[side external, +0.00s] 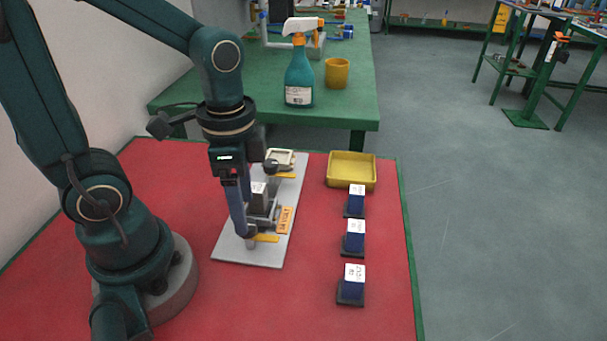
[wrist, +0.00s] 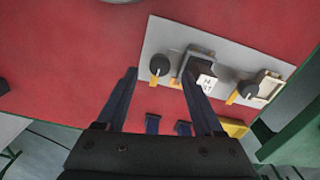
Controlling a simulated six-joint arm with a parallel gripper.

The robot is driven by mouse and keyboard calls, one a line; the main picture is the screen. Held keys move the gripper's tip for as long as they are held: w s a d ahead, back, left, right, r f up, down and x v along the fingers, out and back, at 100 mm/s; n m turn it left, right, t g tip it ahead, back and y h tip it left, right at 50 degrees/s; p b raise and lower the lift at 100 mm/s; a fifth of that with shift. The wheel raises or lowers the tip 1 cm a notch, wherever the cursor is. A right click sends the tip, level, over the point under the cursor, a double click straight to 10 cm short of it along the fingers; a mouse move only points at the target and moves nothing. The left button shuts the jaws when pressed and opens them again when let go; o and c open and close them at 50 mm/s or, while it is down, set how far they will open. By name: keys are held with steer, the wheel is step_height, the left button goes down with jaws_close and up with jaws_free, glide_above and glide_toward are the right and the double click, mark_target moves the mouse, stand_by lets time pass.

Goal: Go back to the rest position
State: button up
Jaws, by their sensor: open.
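My gripper (side external: 245,232) hangs pointing down over the near part of a grey panel (side external: 228,246) in the side external view. Its fingers are spread and nothing is held between them. In the wrist view my gripper (wrist: 160,72) has a dark knob with a yellow handle (wrist: 160,66) showing between the fingertips. The right finger overlaps a dark holder with a white-labelled block (wrist: 205,80) in it. I cannot tell whether the fingers touch anything on the panel. A second knob (wrist: 247,88) and a cream square frame (wrist: 270,88) sit farther along the panel.
Several items stand right of the panel: a yellow tray (side external: 351,181) and three white-topped blue blocks, at the back (side external: 356,203), middle (side external: 354,238) and front (side external: 352,285). A spray bottle (side external: 299,82) and yellow cup (side external: 337,73) stand on the green table behind. Red tabletop is bare in front.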

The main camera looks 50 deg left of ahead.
steer(key=shift+r, duration=0.9)
